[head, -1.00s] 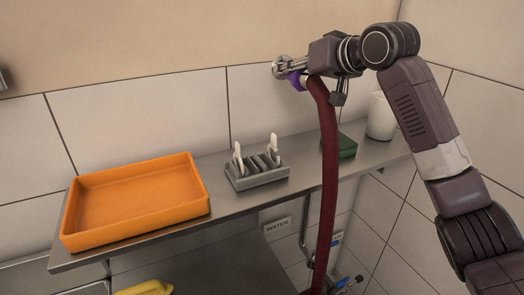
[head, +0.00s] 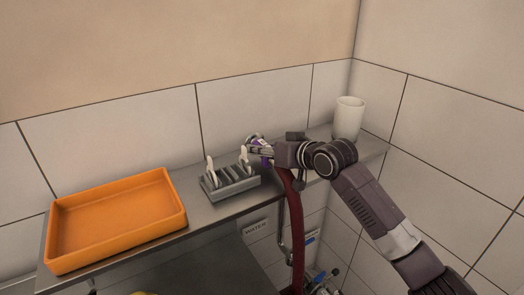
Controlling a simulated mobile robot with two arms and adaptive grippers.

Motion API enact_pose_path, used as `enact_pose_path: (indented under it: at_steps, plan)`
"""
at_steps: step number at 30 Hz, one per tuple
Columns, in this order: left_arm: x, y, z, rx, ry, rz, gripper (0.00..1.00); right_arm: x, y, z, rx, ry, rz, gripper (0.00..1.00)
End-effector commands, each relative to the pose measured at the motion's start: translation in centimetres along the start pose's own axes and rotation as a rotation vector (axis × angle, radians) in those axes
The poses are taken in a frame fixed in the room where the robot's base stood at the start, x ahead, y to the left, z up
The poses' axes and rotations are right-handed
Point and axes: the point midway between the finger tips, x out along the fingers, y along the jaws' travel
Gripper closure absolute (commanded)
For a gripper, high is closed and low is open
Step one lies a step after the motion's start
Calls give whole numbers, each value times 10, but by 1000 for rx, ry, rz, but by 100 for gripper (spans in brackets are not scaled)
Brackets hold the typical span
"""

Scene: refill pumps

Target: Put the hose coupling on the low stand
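The hose coupling (head: 266,160) is a purple piece at the top end of a dark red hose (head: 296,225), which hangs down past the shelf's front edge. My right gripper (head: 259,151) is shut on it, just right of a grey slotted rack (head: 232,188) on the shelf. The gripper covers much of the coupling, and I cannot tell whether it touches the shelf. No thing shows clearly as the low stand; a green block seen earlier is hidden behind my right arm. My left gripper is not in view.
The metal shelf (head: 206,211) runs along the tiled wall. An orange tray (head: 115,248) fills its left part. The rack holds upright white pieces (head: 211,169). A white cup (head: 348,120) stands at the right end. Pipes and a WATER label (head: 255,228) are below.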

Motion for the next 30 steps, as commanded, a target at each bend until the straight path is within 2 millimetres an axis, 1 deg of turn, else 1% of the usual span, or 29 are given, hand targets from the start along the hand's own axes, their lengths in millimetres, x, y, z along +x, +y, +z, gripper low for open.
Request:
enact_pose_path:
  at_steps: [1, 4, 16, 17, 18, 26, 29, 30]
  plan:
    - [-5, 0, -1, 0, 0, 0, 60, 1, 1, 3, 1, 3, 0, 100]
    - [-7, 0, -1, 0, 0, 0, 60, 5, 4, 11, 0, 4, 0, 100]
    - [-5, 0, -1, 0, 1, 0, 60, 7, 5, 15, -1, 6, -1, 100]
    - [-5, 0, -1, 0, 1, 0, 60, 7, 6, 17, -1, 2, 1, 66]
    - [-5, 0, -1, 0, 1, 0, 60, 7, 6, 17, -1, 2, 1, 61]
    - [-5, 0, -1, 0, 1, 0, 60, 7, 6, 17, 0, 0, 2, 61]
    - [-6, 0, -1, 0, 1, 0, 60, 6, 5, 14, -1, 1, 2, 61]
    - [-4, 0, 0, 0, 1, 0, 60, 4, 6, 16, 0, 0, 2, 61]
